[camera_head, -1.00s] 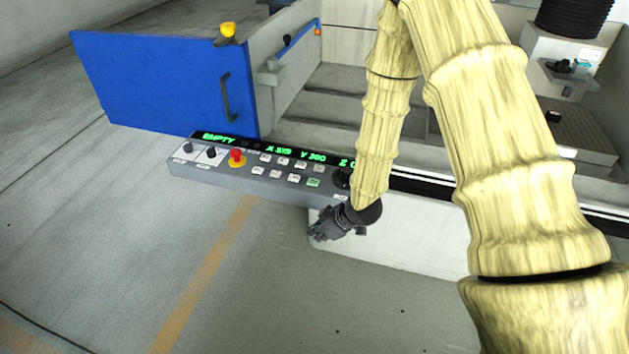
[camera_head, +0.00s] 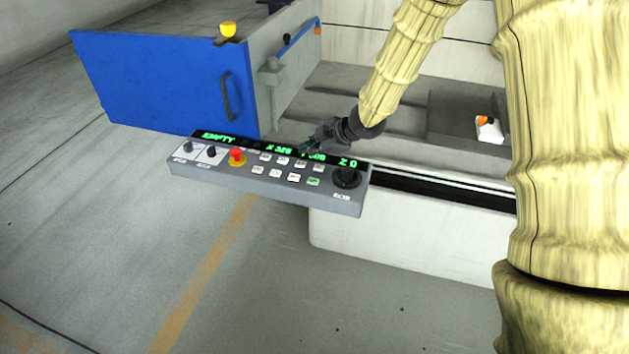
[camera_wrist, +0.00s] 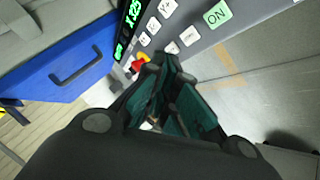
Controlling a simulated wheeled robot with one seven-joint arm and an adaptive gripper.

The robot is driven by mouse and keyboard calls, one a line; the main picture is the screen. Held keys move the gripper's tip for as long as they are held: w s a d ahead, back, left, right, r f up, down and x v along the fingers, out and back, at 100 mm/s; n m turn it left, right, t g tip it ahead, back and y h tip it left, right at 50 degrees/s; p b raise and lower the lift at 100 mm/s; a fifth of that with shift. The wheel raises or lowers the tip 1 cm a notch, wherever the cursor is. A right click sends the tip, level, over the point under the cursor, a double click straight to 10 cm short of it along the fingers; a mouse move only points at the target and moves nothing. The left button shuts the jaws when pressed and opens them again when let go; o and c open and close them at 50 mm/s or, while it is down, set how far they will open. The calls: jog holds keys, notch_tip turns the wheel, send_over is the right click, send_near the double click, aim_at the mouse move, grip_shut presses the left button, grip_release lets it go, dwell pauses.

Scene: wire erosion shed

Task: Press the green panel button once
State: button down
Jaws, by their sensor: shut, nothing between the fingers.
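The green panel button (camera_head: 313,182) is at the right end of the lower row of keys on the grey control panel (camera_head: 260,187). In the wrist view the green button (camera_wrist: 217,15) reads "ON" and lies at the top right, beyond the fingertips. My gripper (camera_head: 308,148) is shut and empty. In the head view it appears over the panel's display strip, above and a little left of the green button. In the wrist view my gripper (camera_wrist: 163,70) points toward the panel, with white keys ahead. I cannot tell its exact height above the panel.
A red emergency knob (camera_head: 236,154) on a yellow base and a large black dial (camera_head: 347,178) stand up from the panel. White keys (camera_head: 275,172) sit beside the green one. A blue door (camera_head: 160,80) stands open behind at left. The floor in front is clear.

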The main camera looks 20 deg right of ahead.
jog(key=b, duration=0.6)
send_over(311, 182)
notch_tip(311, 182, down, 6)
jog(key=shift+s+f, duration=0.15)
jog(key=shift+f, duration=0.1)
jog(key=shift+f+b, duration=0.7)
jog(key=shift+f, duration=0.45)
jog(key=shift+f, duration=0.1)
jog(key=shift+f, duration=0.3)
jog(key=shift+f, duration=0.4)
dwell(1.0)
jog(key=shift+r, duration=0.1)
jog(key=shift+r+p, duration=0.65)
jog(key=shift+r, duration=0.1)
